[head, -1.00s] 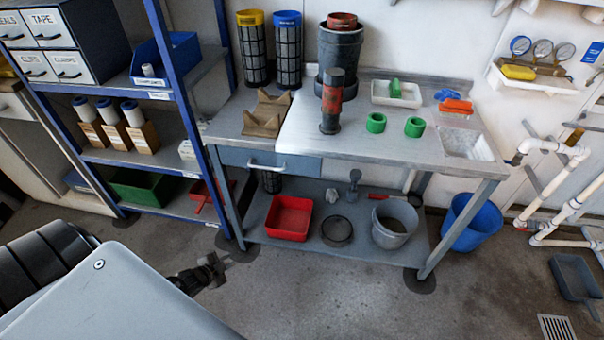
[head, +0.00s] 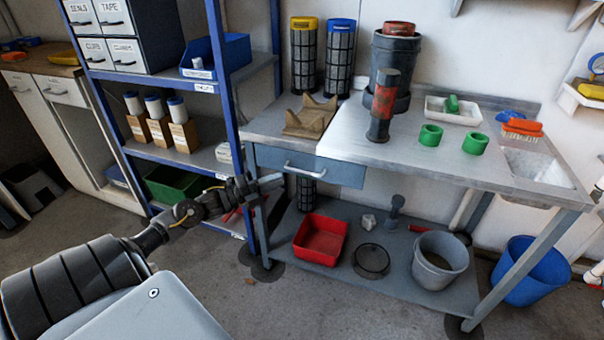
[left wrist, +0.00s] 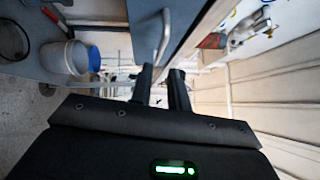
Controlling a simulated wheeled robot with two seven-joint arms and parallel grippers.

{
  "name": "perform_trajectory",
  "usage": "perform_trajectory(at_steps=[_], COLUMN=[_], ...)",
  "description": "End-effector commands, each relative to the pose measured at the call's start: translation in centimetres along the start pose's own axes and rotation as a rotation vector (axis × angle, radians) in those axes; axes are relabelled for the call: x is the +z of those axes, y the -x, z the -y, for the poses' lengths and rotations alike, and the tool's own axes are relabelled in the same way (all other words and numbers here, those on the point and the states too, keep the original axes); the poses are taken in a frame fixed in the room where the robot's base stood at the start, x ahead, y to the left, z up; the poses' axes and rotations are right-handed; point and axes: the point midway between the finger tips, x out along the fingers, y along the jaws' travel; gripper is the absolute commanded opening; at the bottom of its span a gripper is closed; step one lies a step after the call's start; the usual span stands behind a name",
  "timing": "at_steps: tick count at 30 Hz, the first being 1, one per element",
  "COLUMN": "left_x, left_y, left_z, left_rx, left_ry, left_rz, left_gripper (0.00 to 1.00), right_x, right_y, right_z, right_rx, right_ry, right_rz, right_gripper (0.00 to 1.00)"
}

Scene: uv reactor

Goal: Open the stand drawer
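The stand drawer (head: 345,174) has a blue-grey front under the left part of the metal bench top and looks shut. Its pale bar handle (head: 304,171) is on the front. In the left wrist view the drawer front (left wrist: 150,12) and the curved handle (left wrist: 163,38) are ahead of the fingers. My left gripper (head: 270,183) is just left of and in front of the handle in the head view. In the left wrist view its two fingers (left wrist: 162,76) stand apart with an empty gap, short of the handle. My right gripper is not in view.
The blue shelf rack (head: 222,90) stands close on the left. The bench top (head: 400,150) carries a dark red-banded cylinder (head: 383,105) and green rings. The lower shelf holds a red bin (head: 320,240) and a grey bucket (head: 439,258). Floor in front is clear.

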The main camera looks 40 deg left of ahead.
Motion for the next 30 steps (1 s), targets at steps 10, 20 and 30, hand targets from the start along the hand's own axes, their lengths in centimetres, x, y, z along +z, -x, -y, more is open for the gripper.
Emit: perform_trajectory(at_steps=[10,20,30], left_x=[0.0,0.0,0.0], left_y=[-6.5,-8.8,-8.8], left_z=[0.1,-0.1,-0.1], left_rx=[-0.003,0.001,0.001], left_ry=[0.001,0.002,0.002], left_rz=[0.001,0.001,0.001], left_gripper=[0.18,0.18,0.03], right_x=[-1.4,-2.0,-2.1], right_y=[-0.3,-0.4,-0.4], right_z=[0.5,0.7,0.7], right_rx=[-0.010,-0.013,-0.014], right_ry=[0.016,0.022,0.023], right_rz=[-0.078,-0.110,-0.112], right_gripper=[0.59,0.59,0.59])
